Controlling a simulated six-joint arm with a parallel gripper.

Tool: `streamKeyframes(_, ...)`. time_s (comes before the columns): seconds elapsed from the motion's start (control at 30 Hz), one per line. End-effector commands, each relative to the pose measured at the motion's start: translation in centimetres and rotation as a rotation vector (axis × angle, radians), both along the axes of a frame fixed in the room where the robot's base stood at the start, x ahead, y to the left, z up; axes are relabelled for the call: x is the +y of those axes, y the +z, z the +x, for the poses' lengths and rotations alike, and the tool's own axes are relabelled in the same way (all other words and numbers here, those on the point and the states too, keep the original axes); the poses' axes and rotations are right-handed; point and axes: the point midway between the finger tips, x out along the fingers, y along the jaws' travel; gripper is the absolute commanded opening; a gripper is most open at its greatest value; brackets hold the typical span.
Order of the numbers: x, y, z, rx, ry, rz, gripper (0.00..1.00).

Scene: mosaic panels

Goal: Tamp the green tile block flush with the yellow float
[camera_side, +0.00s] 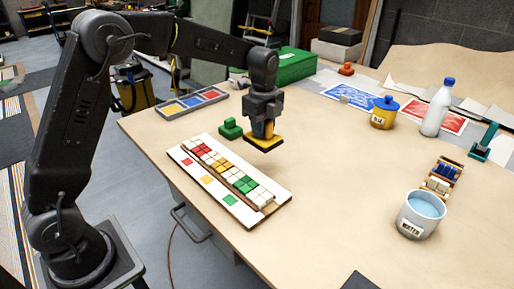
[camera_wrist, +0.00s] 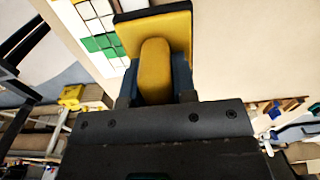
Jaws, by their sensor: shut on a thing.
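My gripper (camera_side: 263,129) is shut on the yellow float (camera_side: 264,143) and holds it in the air, to the right of the tile panel. In the wrist view the float's yellow handle (camera_wrist: 155,70) sits between the jaws, with its yellow plate (camera_wrist: 178,31) beyond. The green tile block (camera_side: 244,184) lies in the row of tiles near the front end of the white panel (camera_side: 270,183); it also shows in the wrist view (camera_wrist: 99,43). I cannot tell whether it stands proud of its neighbours. The float is apart from the tiles.
A green float-like tool (camera_side: 230,128) stands behind the panel. A tray with coloured compartments (camera_side: 192,102) lies at the back left. A water bucket (camera_side: 421,214), a tile rack (camera_side: 441,178), a yellow jar (camera_side: 384,113) and a white bottle (camera_side: 438,108) stand at right. The middle table is clear.

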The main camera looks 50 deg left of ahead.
Motion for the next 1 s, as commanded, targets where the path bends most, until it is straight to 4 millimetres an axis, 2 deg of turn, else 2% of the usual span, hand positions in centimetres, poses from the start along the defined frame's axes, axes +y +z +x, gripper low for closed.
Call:
streamKeyframes(0.2,-2.1,0.2,-5.3,-0.001,-0.003,0.0,0.07)
streamKeyframes(0.4,-3.1,0.0,-8.5,-0.002,-0.002,0.001,0.07)
streamKeyframes(0.63,-3.3,-1.1,-9.1,0.001,-0.001,0.001,0.07)
streamKeyframes(1.0,-3.2,-4.8,-9.1,0.001,-0.001,0.001,0.07)
